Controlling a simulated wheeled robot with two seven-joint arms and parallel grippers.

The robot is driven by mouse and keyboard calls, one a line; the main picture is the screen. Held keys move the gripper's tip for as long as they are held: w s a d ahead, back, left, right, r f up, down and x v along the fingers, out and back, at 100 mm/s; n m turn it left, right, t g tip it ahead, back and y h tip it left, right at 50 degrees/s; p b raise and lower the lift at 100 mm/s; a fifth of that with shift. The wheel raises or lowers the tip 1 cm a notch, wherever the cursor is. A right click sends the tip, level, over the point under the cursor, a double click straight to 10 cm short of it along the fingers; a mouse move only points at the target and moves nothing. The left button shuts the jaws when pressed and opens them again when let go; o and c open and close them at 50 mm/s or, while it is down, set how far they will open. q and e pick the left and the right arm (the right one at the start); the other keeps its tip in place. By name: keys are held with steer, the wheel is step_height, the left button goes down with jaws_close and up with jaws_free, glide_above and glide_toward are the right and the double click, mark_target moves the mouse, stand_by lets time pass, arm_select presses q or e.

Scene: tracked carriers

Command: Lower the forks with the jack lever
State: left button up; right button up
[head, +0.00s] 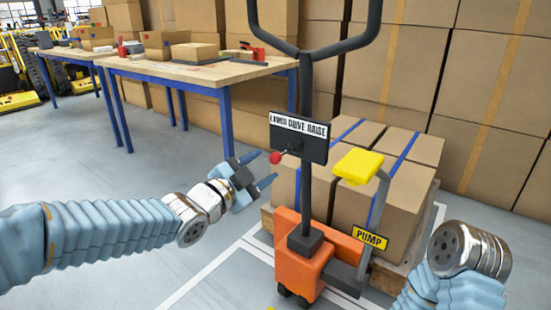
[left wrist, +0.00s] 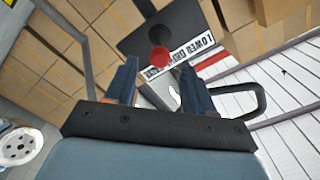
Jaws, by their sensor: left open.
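The pallet jack (head: 298,260) is orange, with a dark upright handle. A black plate (head: 312,150) on it reads LOWER DRIVE RAISE. The jack lever's red knob (head: 275,157) sticks out at the plate's left, LOWER side. My left gripper (head: 267,169) is open, just left of the knob, with its fingers pointing at it. In the left wrist view the knob (left wrist: 159,57) appears between and slightly beyond the two fingertips (left wrist: 158,72); I see no grip on it. The forks are hidden under the loaded pallet. My right gripper is out of view; only its arm shows.
A yellow pump pedal (head: 358,165) with a PUMP sign (head: 370,239) stands right of the handle. Strapped boxes (head: 400,190) sit on the pallet behind. A workbench (head: 185,73) and stacked cartons (head: 400,60) stand further back. The floor at left is clear.

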mark_target(272, 161)
arm_select(q)
steer(key=x, duration=0.6)
steer(key=shift+s, duration=0.1)
jaws_close()
